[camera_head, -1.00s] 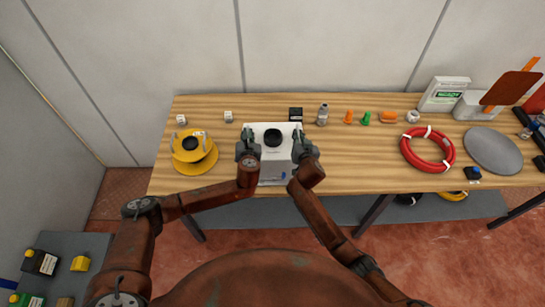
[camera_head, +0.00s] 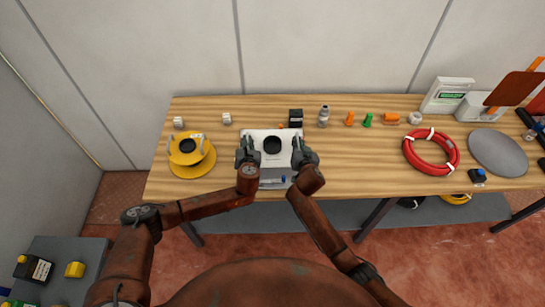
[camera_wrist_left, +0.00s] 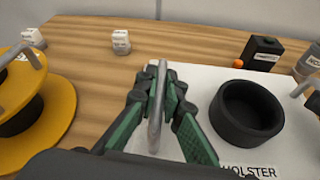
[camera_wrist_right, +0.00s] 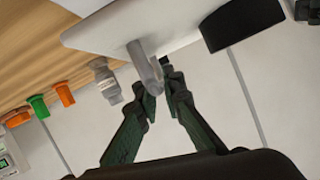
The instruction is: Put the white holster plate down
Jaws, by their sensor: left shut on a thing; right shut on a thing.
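The white holster plate (camera_head: 271,166) is at the front middle of the table in the head view, with a black round cup (camera_head: 272,145) on it. In the left wrist view the plate (camera_wrist_left: 212,83) shows the cup and a label reading HOLSTER. My left gripper (camera_head: 248,156) is shut on the plate's left metal handle (camera_wrist_left: 157,105). My right gripper (camera_head: 300,156) is shut on its right handle (camera_wrist_right: 143,68). The plate looks roughly level. Whether its underside touches the table (camera_head: 350,175) or hangs just above it, I cannot tell.
A yellow spool (camera_head: 190,155) stands left of the plate. A black box (camera_head: 296,117) and a grey bottle (camera_head: 323,116) stand close behind it. Small orange and green pieces lie behind right. A red cable coil (camera_head: 431,150) is farther right. Bare wood lies between plate and coil.

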